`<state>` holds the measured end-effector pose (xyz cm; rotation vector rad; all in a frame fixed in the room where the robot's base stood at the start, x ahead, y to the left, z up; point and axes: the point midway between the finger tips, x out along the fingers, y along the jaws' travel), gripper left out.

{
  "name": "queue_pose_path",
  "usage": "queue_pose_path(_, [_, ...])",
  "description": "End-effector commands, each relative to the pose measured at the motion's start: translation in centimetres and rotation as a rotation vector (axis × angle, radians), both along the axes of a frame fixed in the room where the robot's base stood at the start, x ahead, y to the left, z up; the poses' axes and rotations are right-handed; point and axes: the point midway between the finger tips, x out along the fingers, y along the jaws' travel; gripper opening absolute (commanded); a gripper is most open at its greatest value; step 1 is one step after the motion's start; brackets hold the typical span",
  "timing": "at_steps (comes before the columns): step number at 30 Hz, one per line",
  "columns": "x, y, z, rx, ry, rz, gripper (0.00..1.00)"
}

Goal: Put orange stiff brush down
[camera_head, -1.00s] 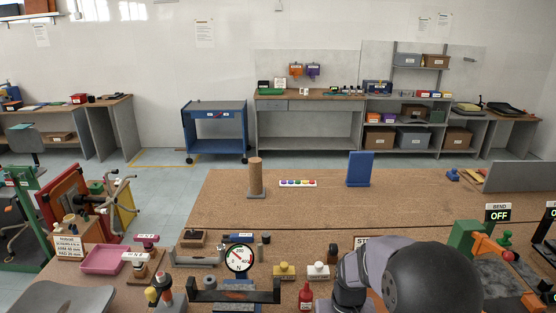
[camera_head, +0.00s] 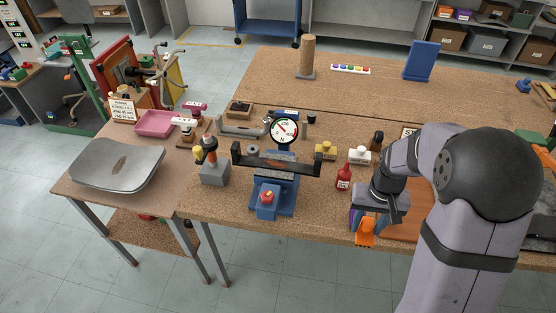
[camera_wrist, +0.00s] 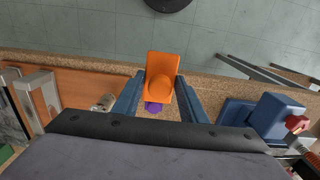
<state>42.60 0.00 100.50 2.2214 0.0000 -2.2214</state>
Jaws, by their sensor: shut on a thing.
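The orange stiff brush (camera_head: 365,234) is at the front edge of the workbench in the head view, below my gripper (camera_head: 367,219). In the wrist view the orange brush (camera_wrist: 162,78) sits between the two blue fingers of my gripper (camera_wrist: 160,98), which are shut on it. A small purple part shows just under the orange body in the wrist view. The brush overlaps the bench's front edge, with floor beyond it. I cannot tell whether it touches the bench.
A brown board (camera_head: 405,225) lies right of my gripper. A red bottle (camera_head: 343,178) and a blue dial-gauge stand (camera_head: 268,205) are to the left. A pink tray (camera_head: 156,123) and a grey seat shell (camera_head: 117,164) are further left. The back bench top is mostly clear.

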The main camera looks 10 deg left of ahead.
Motion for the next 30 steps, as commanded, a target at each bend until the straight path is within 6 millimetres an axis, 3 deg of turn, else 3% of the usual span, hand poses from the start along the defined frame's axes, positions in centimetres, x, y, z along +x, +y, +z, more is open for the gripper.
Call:
queue_pose_path(8, [1.1,0.6,0.2,0.000,-0.003,0.002,0.11])
queue_pose_path(14, [4.1,2.5,1.3,0.000,-0.007,0.005,0.11])
queue_pose_path(21, [7.9,6.2,4.3,0.001,-0.007,0.004,0.11])
queue_pose_path(30, [9.7,10.0,8.0,0.000,-0.004,0.003,0.11])
